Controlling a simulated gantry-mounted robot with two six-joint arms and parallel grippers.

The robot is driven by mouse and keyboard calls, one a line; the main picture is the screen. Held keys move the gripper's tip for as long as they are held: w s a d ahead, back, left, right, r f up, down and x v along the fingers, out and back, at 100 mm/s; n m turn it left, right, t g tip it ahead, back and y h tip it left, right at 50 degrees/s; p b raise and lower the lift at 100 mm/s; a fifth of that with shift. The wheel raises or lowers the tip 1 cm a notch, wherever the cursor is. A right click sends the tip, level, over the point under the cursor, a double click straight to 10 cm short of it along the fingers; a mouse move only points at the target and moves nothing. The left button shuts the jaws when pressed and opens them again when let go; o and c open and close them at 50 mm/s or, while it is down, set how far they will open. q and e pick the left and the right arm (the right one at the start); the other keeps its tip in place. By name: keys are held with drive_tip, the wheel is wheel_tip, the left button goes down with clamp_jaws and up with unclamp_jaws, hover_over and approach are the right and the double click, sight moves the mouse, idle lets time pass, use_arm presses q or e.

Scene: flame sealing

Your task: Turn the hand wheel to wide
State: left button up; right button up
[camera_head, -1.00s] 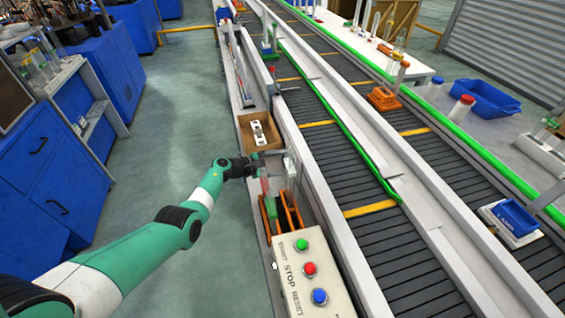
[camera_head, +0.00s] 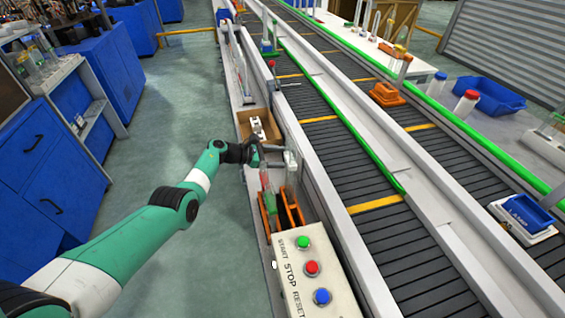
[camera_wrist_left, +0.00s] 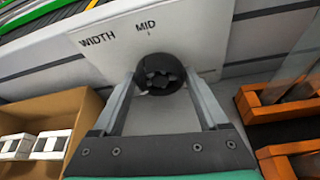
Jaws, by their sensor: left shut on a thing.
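The hand wheel (camera_wrist_left: 160,74) is a dark round knob on a white panel (camera_wrist_left: 205,32) marked "WIDTH" and "MID". In the left wrist view it sits between the two grey fingers of my left gripper (camera_wrist_left: 158,84), which is shut on it. "MID" stands just above the wheel; no "wide" mark can be read. In the head view my left gripper (camera_head: 263,151) reaches in from the left beside the conveyor, and the wheel is too small or hidden there. My right gripper is not in view.
An open brown box (camera_head: 242,122) with white parts lies just behind the gripper. Orange racks (camera_head: 290,207) stand close in front of it, before the button box (camera_head: 290,265) with green, red and blue buttons. The conveyor (camera_head: 350,160) runs along the right. The left aisle is clear.

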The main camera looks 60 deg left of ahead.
use_arm(q)
drive_tip(key=shift+a+f+n+h+b, duration=0.15)
drive_tip(key=shift+n+h+b, duration=0.25)
drive_tip(key=shift+b, duration=0.5)
drive_tip(key=shift+n, duration=0.3)
drive_tip(key=o, duration=1.3)
drive_tip(key=shift+c, duration=0.2)
drive_tip(key=s+r+p, duration=0.1)
drive_tip(key=p, duration=0.1)
drive_tip(key=s+r+p, duration=0.1)
drive_tip(key=s, duration=0.1)
drive_tip(key=shift+s+a+r+p, duration=0.25)
drive_tip(key=shift+a+r+p, duration=0.1)
drive_tip(key=shift+p, duration=0.05)
drive_tip(key=p+v, duration=0.3)
drive_tip(key=v, duration=0.4)
drive_tip(key=shift+s+f, duration=0.2)
drive_tip(key=shift+s, duration=0.1)
